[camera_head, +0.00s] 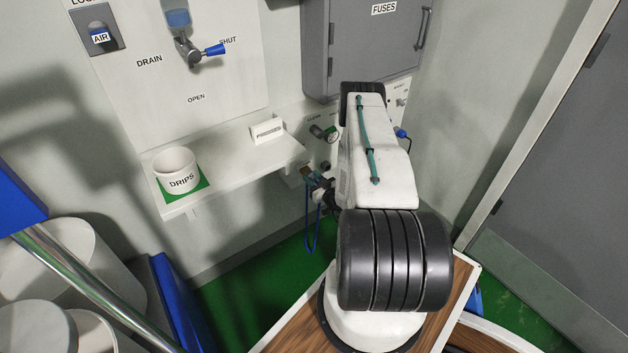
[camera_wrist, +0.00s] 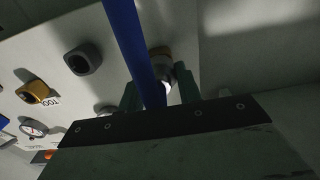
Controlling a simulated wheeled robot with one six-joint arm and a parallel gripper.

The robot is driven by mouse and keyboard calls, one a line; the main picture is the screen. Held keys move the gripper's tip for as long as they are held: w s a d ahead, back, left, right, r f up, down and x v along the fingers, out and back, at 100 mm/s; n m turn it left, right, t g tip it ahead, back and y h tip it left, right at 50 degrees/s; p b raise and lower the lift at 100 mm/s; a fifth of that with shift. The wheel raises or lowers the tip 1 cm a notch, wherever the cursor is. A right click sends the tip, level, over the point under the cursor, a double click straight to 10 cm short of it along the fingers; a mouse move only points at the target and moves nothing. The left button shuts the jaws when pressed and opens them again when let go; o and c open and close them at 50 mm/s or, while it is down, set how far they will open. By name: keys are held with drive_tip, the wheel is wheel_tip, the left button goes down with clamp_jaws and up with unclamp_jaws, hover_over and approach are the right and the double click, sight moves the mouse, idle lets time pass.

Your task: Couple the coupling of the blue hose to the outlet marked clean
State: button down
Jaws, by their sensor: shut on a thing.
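In the head view my gripper (camera_head: 309,176) is low at the wall, beside the right end of the white shelf, with the blue hose (camera_head: 311,232) hanging below it in a loop. In the wrist view the blue hose (camera_wrist: 133,40) runs up between my fingers (camera_wrist: 158,92). I cannot tell whether the coupling touches any outlet.
The wrist view shows a dark fitting (camera_wrist: 82,58), a brass fitting (camera_wrist: 36,92) and a gauge (camera_wrist: 33,128) on the panel. The white shelf (camera_head: 225,165) carries a DRIPS cup (camera_head: 176,172). The grey FUSES cabinet (camera_head: 368,50) stands above. My arm hides part of the panel.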

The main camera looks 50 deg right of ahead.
drive_tip(key=c, duration=0.9)
unclamp_jaws()
drive_tip(key=shift+v, duration=3.8)
